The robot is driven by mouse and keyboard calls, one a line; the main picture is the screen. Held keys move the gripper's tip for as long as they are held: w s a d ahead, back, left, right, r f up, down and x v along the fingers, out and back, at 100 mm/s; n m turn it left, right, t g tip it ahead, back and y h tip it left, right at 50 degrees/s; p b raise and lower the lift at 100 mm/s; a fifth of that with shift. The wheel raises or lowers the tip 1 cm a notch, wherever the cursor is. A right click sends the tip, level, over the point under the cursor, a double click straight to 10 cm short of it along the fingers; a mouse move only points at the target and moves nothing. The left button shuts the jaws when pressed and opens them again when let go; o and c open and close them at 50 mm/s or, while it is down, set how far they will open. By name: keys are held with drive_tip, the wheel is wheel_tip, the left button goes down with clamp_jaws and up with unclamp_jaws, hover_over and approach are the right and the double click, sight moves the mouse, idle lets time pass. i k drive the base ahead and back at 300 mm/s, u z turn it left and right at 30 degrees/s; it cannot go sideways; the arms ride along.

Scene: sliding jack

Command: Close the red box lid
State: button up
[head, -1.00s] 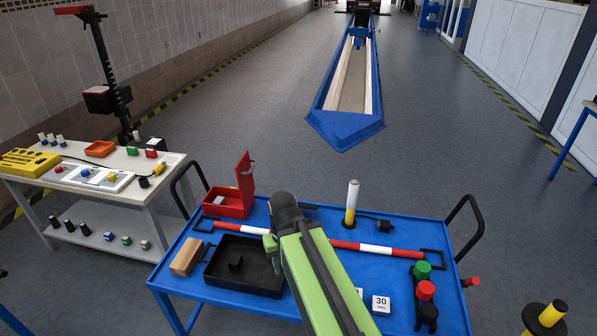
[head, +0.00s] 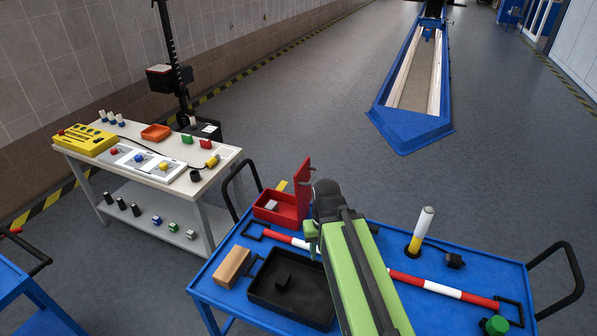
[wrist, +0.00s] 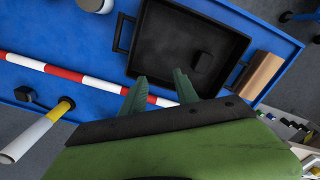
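The red box (head: 268,216) stands at the back left of the blue trolley in the head view. Its red lid (head: 304,186) is up, standing about upright on the box's right side. A small pale object (head: 271,205) lies inside the box. My green arm crosses the trolley just right of the box, and its dark end is close to the lid; I cannot tell if they touch. In the wrist view, my gripper (wrist: 160,88) has its two green fingers apart, with nothing between them, above the trolley near the black tray. The box is not in the wrist view.
The black tray (head: 262,298) and a wooden block (head: 232,267) lie in front of the box. A red-and-white bar (head: 440,288) runs across the blue trolley (head: 385,238). A white-and-yellow post (head: 422,228) stands at right. A white workbench (head: 130,165) stands at left.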

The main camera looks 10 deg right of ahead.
sight(303, 180)
drive_tip(key=i, duration=0.4)
drive_tip(key=z, duration=0.05)
drive_tip(key=k, duration=1.15)
drive_tip(key=u, duration=0.6)
drive_tip(key=i, duration=1.55)
drive_tip(key=u, duration=0.8)
